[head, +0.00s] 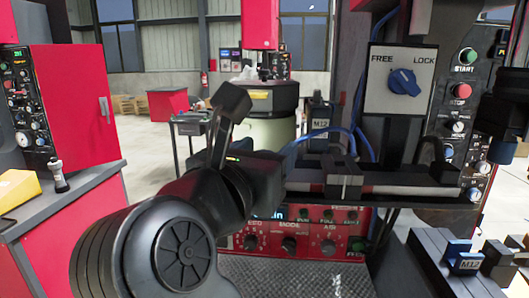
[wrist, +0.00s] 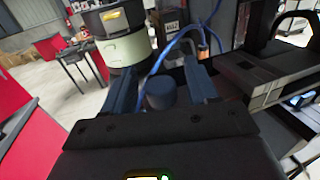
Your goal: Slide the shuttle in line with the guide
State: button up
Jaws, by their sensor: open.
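My gripper (head: 292,165) reaches in from the left towards a horizontal rail (head: 395,189) in the head view. In the wrist view, my gripper (wrist: 160,88) is open, with one finger on each side of a dark blue round knob (wrist: 160,94). Contact between fingers and knob cannot be made out.
A panel (head: 385,100) marked FREE and LOCK with a blue selector (head: 403,81) stands above the rail. Blue hoses (wrist: 180,42) run close to the fingers. A red control box (head: 305,238) lies below. A dark M12 fixture (head: 467,263) stands at lower right.

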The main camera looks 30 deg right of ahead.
jog(key=b+v, duration=0.2)
jog(key=v, duration=0.5)
jog(key=shift+s+a, duration=0.25)
jog(key=shift+a, duration=0.1)
jog(key=shift+a, duration=0.1)
